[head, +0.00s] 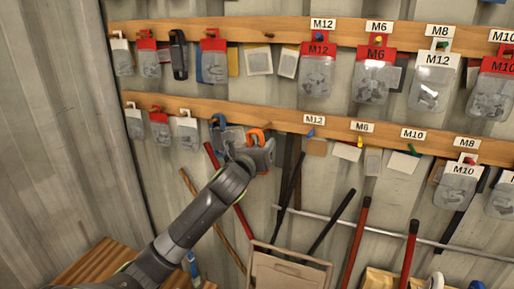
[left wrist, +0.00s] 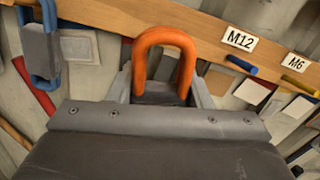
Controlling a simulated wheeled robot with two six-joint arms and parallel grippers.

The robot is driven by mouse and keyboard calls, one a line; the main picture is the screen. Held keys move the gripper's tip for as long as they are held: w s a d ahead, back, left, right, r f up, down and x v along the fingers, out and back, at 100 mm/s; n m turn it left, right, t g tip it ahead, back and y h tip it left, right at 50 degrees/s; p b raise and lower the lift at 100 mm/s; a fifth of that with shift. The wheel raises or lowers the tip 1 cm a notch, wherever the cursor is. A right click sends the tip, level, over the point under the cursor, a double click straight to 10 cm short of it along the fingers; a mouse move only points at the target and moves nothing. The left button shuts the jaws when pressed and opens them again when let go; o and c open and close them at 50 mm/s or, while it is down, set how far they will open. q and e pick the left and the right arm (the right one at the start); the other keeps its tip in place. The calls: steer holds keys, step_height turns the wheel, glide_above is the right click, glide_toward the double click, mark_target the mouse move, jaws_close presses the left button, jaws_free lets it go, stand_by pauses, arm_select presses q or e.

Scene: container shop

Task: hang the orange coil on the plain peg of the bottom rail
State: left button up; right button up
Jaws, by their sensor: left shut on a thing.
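The orange coil (head: 257,135) is an upright loop held in my left gripper (head: 262,155), in front of the bottom rail (head: 275,117). In the left wrist view the orange coil (left wrist: 166,42) stands up from between the jaws (left wrist: 163,90), with its top bend in front of the wooden rail (left wrist: 205,20). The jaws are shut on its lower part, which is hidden. I cannot make out the plain peg; the coil and gripper cover that stretch of rail. I cannot tell whether the coil touches a peg. My right gripper is not in view.
A blue coil with a grey band (head: 217,124) hangs just left of the gripper; it also shows in the left wrist view (left wrist: 40,45). A blue peg (head: 311,133) under the M12 label is to the right. Long-handled tools (head: 290,185) stand below.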

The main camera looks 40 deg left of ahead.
arm_select(q)
steer(key=shift+w+a, duration=0.15)
steer(key=shift+w, duration=0.4)
steer(key=b+x, duration=0.1)
steer(key=x, duration=0.1)
steer(key=b+x, duration=0.1)
steer(key=x, duration=0.2)
steer(key=f+b+x, duration=0.1)
steer(key=x, duration=0.2)
steer(key=shift+f, duration=0.1)
stand_by(0.4)
stand_by(0.6)
